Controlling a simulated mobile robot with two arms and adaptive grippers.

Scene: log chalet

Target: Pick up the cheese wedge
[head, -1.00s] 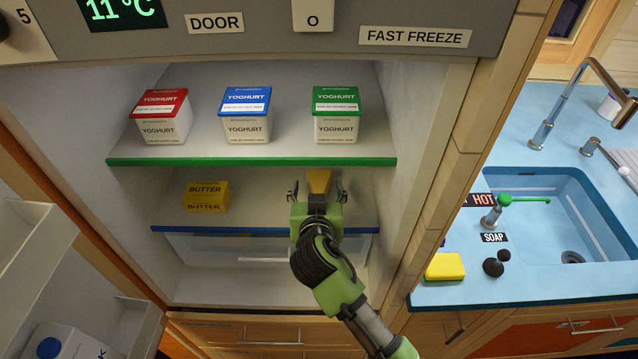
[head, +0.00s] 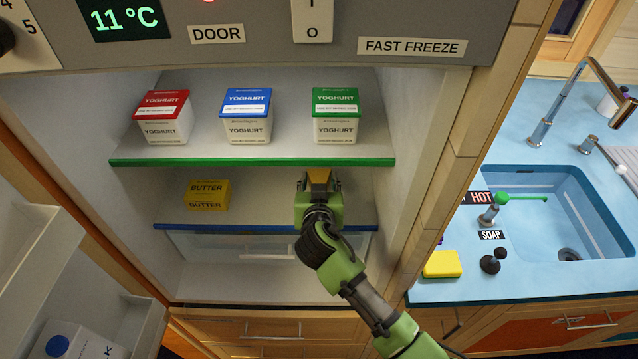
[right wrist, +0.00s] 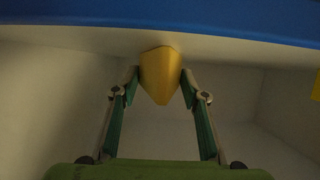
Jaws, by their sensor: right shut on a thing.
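The cheese wedge (head: 319,176) is yellow-orange and sits at the lower fridge shelf (head: 262,209), right of the butter. In the head view my right gripper (head: 319,183) covers most of it. In the right wrist view the wedge (right wrist: 160,75) is between the two fingertips, and both fingers (right wrist: 160,84) press on its sides. My right gripper is shut on it. I cannot tell whether the wedge still touches the shelf. My left gripper is not in view.
A yellow butter block (head: 207,195) stands left on the same shelf. Above, the green-edged shelf (head: 250,161) holds red (head: 164,117), blue (head: 246,116) and green (head: 336,116) yoghurt tubs. The fridge's right wall (head: 425,130) is close to my right arm.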

